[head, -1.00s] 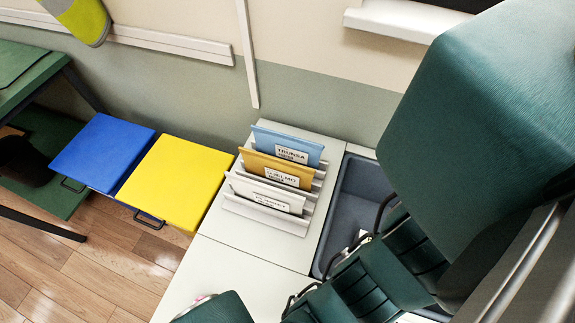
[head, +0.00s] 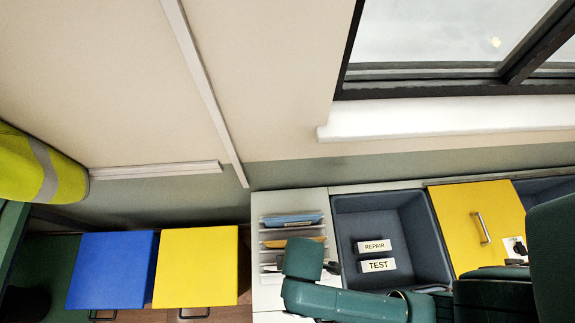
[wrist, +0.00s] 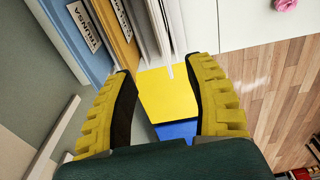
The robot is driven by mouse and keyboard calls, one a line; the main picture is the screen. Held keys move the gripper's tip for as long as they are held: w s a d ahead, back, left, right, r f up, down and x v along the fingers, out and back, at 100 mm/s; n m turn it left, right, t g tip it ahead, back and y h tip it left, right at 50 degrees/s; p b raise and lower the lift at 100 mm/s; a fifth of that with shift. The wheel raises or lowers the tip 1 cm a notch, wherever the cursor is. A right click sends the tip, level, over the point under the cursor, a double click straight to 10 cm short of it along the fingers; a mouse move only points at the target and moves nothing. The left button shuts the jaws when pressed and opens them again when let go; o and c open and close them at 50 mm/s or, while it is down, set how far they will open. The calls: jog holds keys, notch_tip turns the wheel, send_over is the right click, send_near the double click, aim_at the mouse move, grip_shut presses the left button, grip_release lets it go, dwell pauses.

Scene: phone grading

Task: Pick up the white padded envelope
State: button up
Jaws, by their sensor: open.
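The white padded envelope (head: 270,258) stands in the front part of a pale slotted rack (head: 264,232), partly hidden by my arm in the head view. The blue envelope (head: 292,220) and the orange-yellow envelope (head: 308,243) stand behind it. In the wrist view, white upright edges at the top centre are the white envelope (wrist: 148,30) and rack slats, hard to tell apart. My gripper (wrist: 159,70) is open and empty, its yellow-padded fingers spread at the end of the row. The left fingertip is close to the orange-yellow envelope; contact cannot be told.
A blue bin (head: 110,270) and a yellow bin (head: 196,267) stand left of the rack. A grey tray (head: 345,215) with REPAIR and TEST labels is to its right, then a yellow drawer-like box (head: 483,225). Wooden floor (wrist: 270,90) is open in the wrist view.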

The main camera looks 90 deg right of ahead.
jog(key=shift+g, duration=0.3)
jog(key=f, duration=0.3)
jog(key=s+f+b, duration=0.1)
jog(key=f, duration=0.6)
jog(key=shift+s+a+f, duration=0.15)
jog(key=shift+s+f, duration=0.2)
jog(key=f, duration=0.5)
jog(key=shift+w+d+f+b, duration=0.2)
jog(key=shift+w+f+b, duration=0.05)
jog(key=shift+f+b, duration=0.15)
grip_shut()
